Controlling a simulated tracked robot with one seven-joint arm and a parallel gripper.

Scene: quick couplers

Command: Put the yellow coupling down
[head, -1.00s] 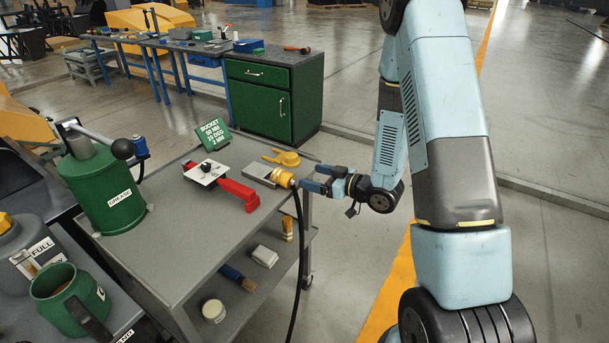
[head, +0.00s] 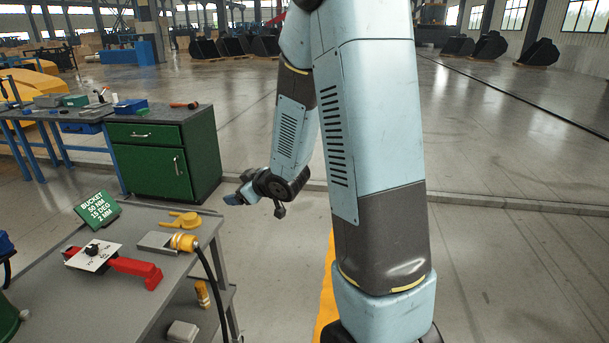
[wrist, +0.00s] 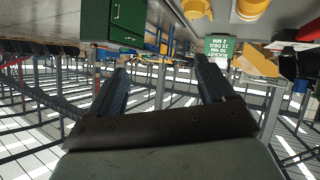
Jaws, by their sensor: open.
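The yellow coupling (head: 184,242) lies on the right edge of the grey cart top (head: 125,225), against a small grey metal block (head: 154,242). A black hose (head: 213,285) runs from it down past the cart edge. My gripper (head: 232,198) is above and to the right of the coupling, apart from it and beyond the cart edge. In the wrist view my gripper (wrist: 163,82) shows two spread fingers with nothing between them. A yellow round part shows at the top edge there, but I cannot tell which one it is.
A yellow clamp-like piece (head: 186,221) lies just behind the coupling. A green cabinet (head: 158,155) is behind. The floor right of the cart is clear.

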